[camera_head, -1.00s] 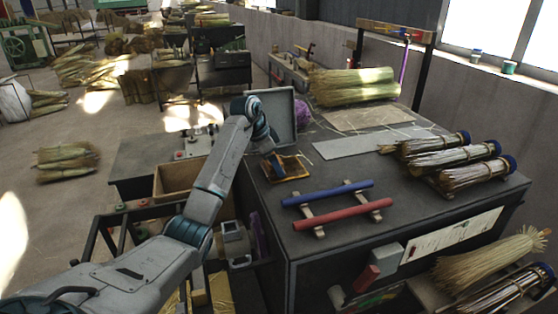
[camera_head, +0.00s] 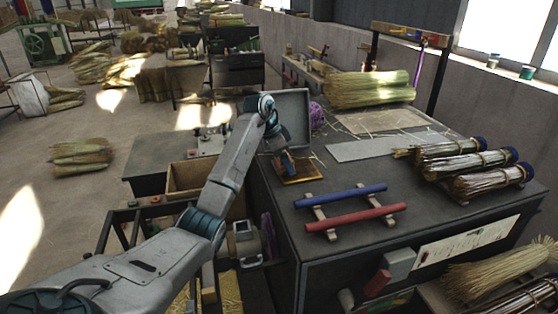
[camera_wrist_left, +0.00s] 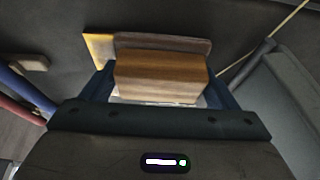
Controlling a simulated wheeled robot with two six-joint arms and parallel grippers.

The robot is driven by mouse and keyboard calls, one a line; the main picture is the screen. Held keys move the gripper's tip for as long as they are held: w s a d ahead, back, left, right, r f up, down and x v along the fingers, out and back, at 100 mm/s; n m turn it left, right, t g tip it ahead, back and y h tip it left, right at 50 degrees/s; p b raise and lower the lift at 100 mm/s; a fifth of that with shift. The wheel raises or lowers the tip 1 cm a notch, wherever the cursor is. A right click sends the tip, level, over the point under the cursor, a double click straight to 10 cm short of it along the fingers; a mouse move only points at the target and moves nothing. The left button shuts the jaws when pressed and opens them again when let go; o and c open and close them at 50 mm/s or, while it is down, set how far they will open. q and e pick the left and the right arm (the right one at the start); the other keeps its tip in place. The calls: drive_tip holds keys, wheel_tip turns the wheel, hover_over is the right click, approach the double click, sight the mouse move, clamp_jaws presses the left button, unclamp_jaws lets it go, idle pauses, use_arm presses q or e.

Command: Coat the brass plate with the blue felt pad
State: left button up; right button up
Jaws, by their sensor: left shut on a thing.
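My left gripper (camera_head: 288,165) is low over the brass plate (camera_head: 308,170), which lies on the dark bench top. In the left wrist view, its dark blue jaws are shut on a wooden block (camera_wrist_left: 160,78), seemingly the felt pad's handle. A brown slab with rounded corners (camera_wrist_left: 185,44) shows just beyond the block, and a yellow corner of the brass plate (camera_wrist_left: 98,46) sticks out at its left. The blue felt face itself is hidden, and I cannot tell whether it touches the plate. My right gripper is not in view.
A blue bar (camera_head: 340,195) and a red bar (camera_head: 356,216) lie on wooden rests right of the plate. An open grey case lid (camera_head: 290,115) stands behind my gripper. Tied straw bundles (camera_head: 470,160) lie at the right. Bare bench lies between plate and bars.

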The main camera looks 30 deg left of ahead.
use_arm(q)
drive_tip(key=shift+w+d+f, duration=0.1)
drive_tip(key=shift+w+d, duration=1.5)
drive_tip(key=shift+w, duration=0.25)
drive_tip(key=shift+w+d, duration=1.6)
drive_tip(key=shift+w, duration=0.25)
wheel_tip(320, 180, up, 2)
drive_tip(key=shift+w+a, duration=0.1)
drive_tip(key=shift+r, duration=2.05)
wheel_tip(320, 180, up, 3)
drive_tip(key=shift+f, duration=0.1)
